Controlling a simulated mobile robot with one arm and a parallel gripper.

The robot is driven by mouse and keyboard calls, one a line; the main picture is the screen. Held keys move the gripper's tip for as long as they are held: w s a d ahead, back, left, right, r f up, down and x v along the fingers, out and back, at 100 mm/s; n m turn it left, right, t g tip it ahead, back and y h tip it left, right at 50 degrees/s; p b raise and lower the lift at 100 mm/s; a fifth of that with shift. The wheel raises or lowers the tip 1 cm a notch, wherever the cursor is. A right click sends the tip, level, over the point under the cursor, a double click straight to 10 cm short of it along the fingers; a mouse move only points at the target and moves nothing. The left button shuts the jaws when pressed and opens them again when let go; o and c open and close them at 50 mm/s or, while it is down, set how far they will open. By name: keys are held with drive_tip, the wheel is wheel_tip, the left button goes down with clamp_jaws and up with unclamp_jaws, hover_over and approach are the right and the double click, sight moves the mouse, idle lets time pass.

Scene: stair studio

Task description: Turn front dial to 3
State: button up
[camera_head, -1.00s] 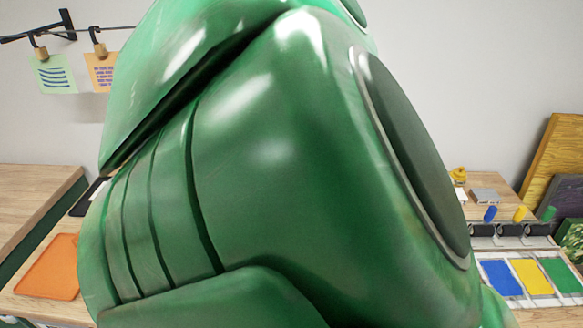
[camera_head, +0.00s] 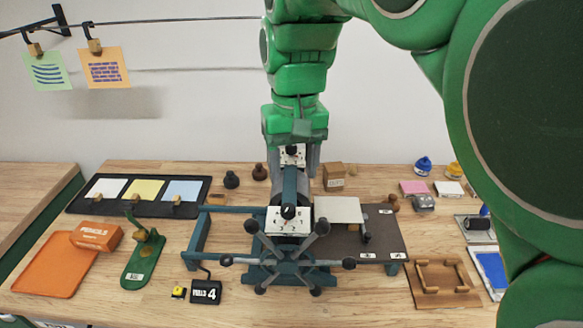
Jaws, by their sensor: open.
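The front dial is a black knob (camera_head: 288,212) on a white numbered plate (camera_head: 275,222), facing me above the press with the spoked wheel (camera_head: 290,262). The number its pointer marks is too small to tell. A second white plate with a black knob (camera_head: 292,151) shows further back, partly framed by my gripper. My gripper (camera_head: 294,163) points down behind the front dial, with its grey fingers apart on either side of the rear plate. It appears empty. I cannot tell whether it touches the rear dial. The lower fingertips are partly hidden by the press.
A green stapler-like tool (camera_head: 143,255) and an orange tray (camera_head: 45,275) are at left. A dark board (camera_head: 385,240) and a wooden frame (camera_head: 440,292) are at right. My arm covers the upper right.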

sight(288, 207)
drive_tip(key=n, duration=0.1)
drive_tip(key=f+n, duration=0.1)
drive_tip(key=n, duration=0.1)
drive_tip(key=shift+w+a+n, duration=0.2)
drive_tip(key=shift+n, duration=0.1)
drive_tip(key=shift+w+a+f+n, duration=0.1)
drive_tip(key=shift+f+n, duration=0.15)
drive_tip(key=shift+n, duration=0.35)
drive_tip(key=shift+w+f+n, duration=0.1)
drive_tip(key=shift+f+n, duration=0.1)
drive_tip(key=shift+n, duration=0.4)
drive_tip(key=shift+s+a+f, duration=0.1)
drive_tip(key=shift+f, duration=3.7)
drive_tip(key=c, duration=1.1)
drive_tip(key=shift+o, duration=0.2)
drive_tip(key=shift+m, duration=0.8)
drive_tip(key=o, duration=1.1)
drive_tip(key=shift+c, duration=0.2)
